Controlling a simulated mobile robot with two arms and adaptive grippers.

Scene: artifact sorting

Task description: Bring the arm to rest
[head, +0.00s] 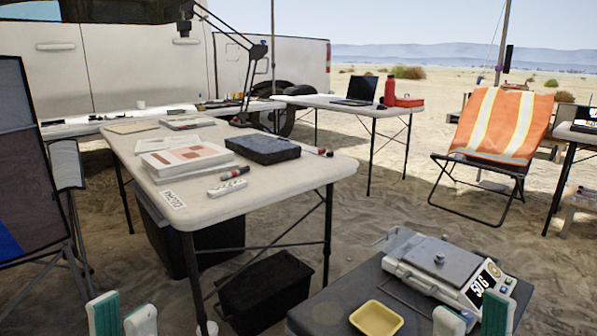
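My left gripper (123,314) shows at the bottom left edge. Its two teal and white fingertips stand apart, with nothing seen between them. My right gripper (474,316) shows at the bottom right, in front of the dark case top with the scale. Its two fingers are apart with a clear gap and nothing in it. Both arms behind the fingertips are out of the frame.
A grey scale (440,268) and a yellow tray (377,318) are on a dark case (335,295) near my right gripper. A white folding table (260,195) with papers, a dark box and markers stands ahead. A black crate (265,290) sits on the sand below. An orange chair (503,120) is at right.

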